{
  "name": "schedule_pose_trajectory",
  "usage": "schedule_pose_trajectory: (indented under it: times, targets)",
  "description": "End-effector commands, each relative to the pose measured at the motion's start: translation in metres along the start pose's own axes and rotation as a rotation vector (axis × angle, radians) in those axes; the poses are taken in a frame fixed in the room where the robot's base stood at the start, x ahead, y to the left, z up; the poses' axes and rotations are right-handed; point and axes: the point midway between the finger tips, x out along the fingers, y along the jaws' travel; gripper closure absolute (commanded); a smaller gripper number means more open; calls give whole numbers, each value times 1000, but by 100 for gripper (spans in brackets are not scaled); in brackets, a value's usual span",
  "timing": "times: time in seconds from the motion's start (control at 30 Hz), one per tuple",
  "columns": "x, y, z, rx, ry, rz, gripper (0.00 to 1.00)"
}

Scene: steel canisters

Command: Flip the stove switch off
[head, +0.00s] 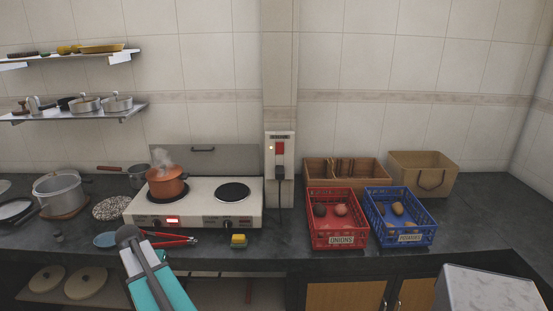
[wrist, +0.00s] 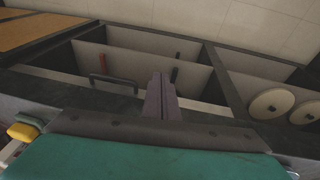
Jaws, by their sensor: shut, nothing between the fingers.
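The stove switch (head: 279,148) is a red rocker on a white wall box (head: 272,165), with a small orange light beside it and a black plug and cord below. Its exact position is too small to tell. The white two-plate stove (head: 205,212) stands to its left, with a red display lit on its front. A steaming orange pot (head: 165,184) sits on the left plate. My gripper (wrist: 160,85) is shut and empty in the wrist view. In the head view my teal and grey arm end is low at the counter's front, left of and well below the switch. The wrist view does not show the switch.
Red-handled tongs (head: 172,241) and a yellow sponge (head: 238,240) lie before the stove. A red crate (head: 338,242) and a blue crate (head: 405,240) stand to the right. Lids (wrist: 270,103) lie on a shelf below. The counter below the switch is mostly clear.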

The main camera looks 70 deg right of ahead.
Motion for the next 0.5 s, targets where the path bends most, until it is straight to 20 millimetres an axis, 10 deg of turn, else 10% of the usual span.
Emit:
schedule_pose_trajectory:
  times: [0.5]
  targets:
    - [-152, 114, -174, 504, 188, -8, 100]
